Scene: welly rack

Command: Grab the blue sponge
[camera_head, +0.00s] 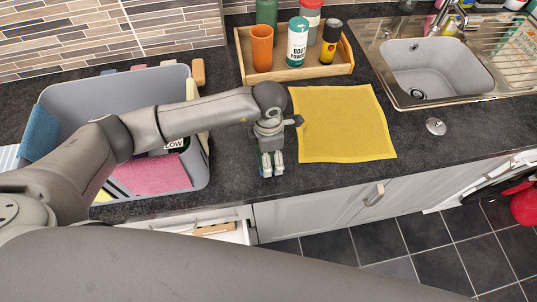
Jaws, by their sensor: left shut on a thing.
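My left gripper (271,170) points down over the front part of the dark worktop, right of the grey tub (199,172) and left of the yellow cloth (343,122). Its fingers are together on something small that I cannot make out; pale and greenish parts show at the tips. A blue piece (39,133), sponge or cloth, leans at the tub's left side. I cannot tell for sure whether it is the blue sponge. My left arm hides part of the tub's inside. My right gripper is not in view.
A wooden tray (287,78) at the back holds an orange cup (262,48), a labelled tub (297,43) and bottles. A sink (437,70) is at the right, with a metal plug (435,126) before it. A pink piece (150,174) lies in the grey tub. A drawer below stands open.

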